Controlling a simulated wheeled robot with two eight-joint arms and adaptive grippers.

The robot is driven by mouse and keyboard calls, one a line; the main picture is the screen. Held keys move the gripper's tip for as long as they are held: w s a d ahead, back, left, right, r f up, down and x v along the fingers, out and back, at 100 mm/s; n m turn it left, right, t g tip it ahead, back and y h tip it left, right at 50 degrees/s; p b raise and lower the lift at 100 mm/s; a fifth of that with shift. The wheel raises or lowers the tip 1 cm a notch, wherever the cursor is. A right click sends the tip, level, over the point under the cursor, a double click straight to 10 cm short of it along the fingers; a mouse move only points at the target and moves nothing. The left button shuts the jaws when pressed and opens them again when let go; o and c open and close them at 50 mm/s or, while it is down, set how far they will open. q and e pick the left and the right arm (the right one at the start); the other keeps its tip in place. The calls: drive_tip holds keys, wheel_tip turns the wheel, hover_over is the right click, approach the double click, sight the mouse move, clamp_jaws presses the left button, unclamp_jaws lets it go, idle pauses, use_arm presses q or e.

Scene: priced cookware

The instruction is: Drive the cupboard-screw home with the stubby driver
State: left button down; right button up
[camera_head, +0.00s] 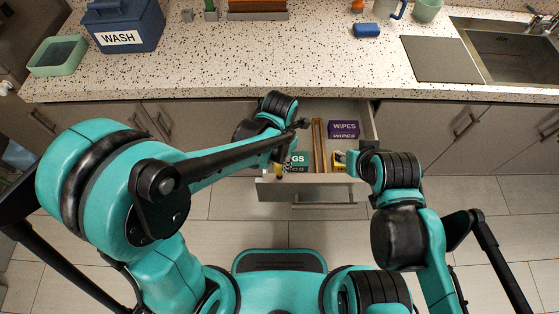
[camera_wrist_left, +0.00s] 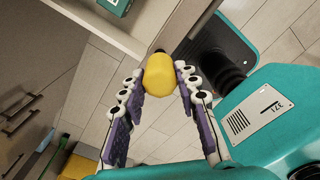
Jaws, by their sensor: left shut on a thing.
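The stubby driver (camera_wrist_left: 160,78), with a fat yellow handle and a short dark end, is pinched between the purple fingers of my left gripper (camera_wrist_left: 160,92). In the head view my left gripper (camera_head: 282,166) is at the left side of the open drawer, largely covered by its own arm. A little of the yellow handle (camera_head: 278,171) shows there. In the wrist view the driver is beside the drawer's front edge. My right gripper (camera_head: 354,162) is at the drawer's right side, its fingers too small and covered to judge. I cannot make out the cupboard-screw.
The open drawer (camera_head: 290,189) holds a purple WIPES box (camera_head: 344,130), a teal box (camera_head: 299,160) and wooden sticks (camera_head: 319,146). The speckled counter (camera_head: 240,60) above carries a blue WASH bin (camera_head: 124,22), a green tray (camera_head: 58,56) and a blue sponge (camera_head: 367,30). Closed cupboards flank the drawer.

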use_arm(q)
drive_tip(key=shift+f+b, duration=0.65)
drive_tip(key=shift+f, duration=0.15)
